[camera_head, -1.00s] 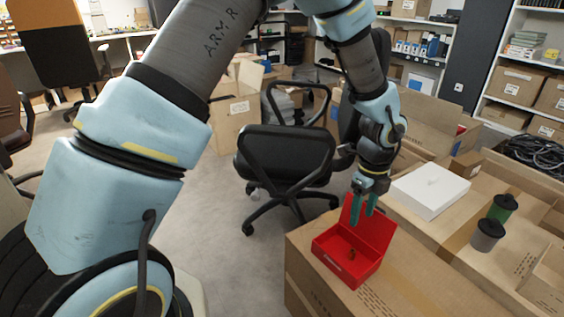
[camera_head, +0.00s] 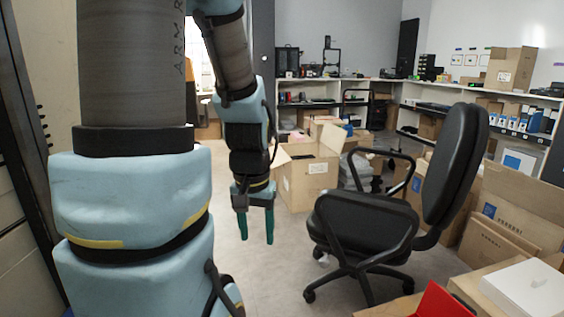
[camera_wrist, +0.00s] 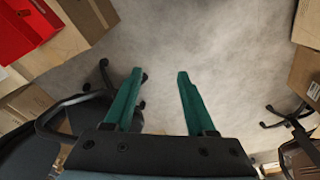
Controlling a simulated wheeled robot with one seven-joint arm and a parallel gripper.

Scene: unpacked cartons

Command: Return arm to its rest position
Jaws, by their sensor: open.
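My gripper (camera_head: 257,226) hangs from my arm with its green fingers pointing down over the bare floor, left of the black office chair. In the wrist view my gripper (camera_wrist: 158,100) is open, with its two fingers well apart and only grey floor between them. My upper arm fills the left of the head view. The red box (camera_head: 440,303) shows only in part at the bottom edge of the head view. It also shows in the top left of the wrist view (camera_wrist: 22,28), on a carton.
The black office chair (camera_head: 365,222) stands right of my gripper. An open carton (camera_head: 310,178) is on the floor behind it. A white box (camera_head: 525,290) lies on cartons at the lower right. Shelves line the back and right. The floor (camera_head: 285,250) below my gripper is clear.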

